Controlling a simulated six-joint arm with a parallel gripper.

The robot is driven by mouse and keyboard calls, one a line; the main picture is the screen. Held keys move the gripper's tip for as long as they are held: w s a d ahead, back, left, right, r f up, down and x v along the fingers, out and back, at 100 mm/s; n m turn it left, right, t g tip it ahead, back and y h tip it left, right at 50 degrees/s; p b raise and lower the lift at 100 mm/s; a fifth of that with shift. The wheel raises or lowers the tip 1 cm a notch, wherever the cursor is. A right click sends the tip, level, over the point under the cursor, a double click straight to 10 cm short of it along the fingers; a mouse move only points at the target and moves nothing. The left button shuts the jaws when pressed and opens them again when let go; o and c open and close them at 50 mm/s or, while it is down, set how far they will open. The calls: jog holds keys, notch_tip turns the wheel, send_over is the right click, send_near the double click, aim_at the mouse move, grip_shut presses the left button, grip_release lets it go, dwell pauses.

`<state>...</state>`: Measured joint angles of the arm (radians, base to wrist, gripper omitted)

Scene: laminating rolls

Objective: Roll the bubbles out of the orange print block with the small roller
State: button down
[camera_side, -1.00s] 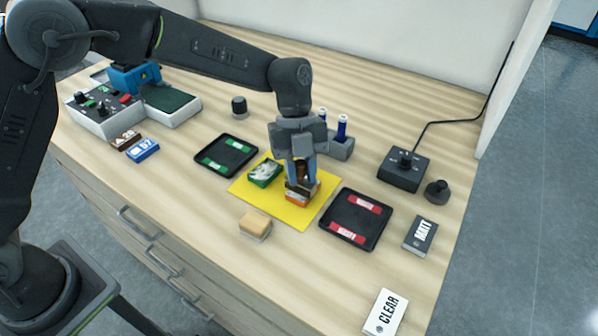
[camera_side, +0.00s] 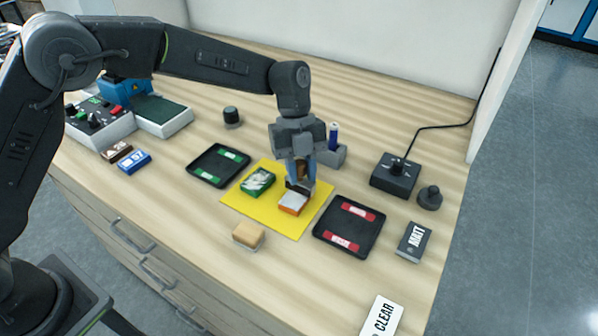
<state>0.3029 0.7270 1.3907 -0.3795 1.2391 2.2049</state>
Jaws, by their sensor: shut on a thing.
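The orange print block (camera_side: 291,207) lies on the yellow mat (camera_side: 262,222), its pale top partly showing. My gripper (camera_side: 301,177) points down over the block's far side, shut on the small roller (camera_side: 302,171). The roller's brown handle shows between the fingers, and its dark lower end is at the block's far edge. I cannot tell whether it touches the top. Bubbles are too small to make out. A green print block (camera_side: 258,182) lies left of the orange one on the mat.
A dark tray with green labels (camera_side: 218,165) is left of the mat, one with red labels (camera_side: 348,226) right. A grey holder with a blue-handled tool (camera_side: 334,136) stands behind my gripper. A tan block (camera_side: 249,235) lies in front. A corded black control box (camera_side: 394,177) is right.

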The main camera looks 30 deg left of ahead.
jog(key=shift+w, duration=0.35)
jog(key=shift+s+r, duration=0.1)
jog(key=shift+s, duration=1.25)
jog(key=shift+s+f, duration=0.2)
jog(key=shift+s, duration=0.65)
jog(key=shift+w+r, duration=0.2)
jog(key=shift+w, duration=1.15)
jog(key=shift+w+f, duration=0.15)
jog(key=shift+w, duration=0.7)
jog(key=shift+s, duration=2.2)
jog(key=shift+w, duration=2.25)
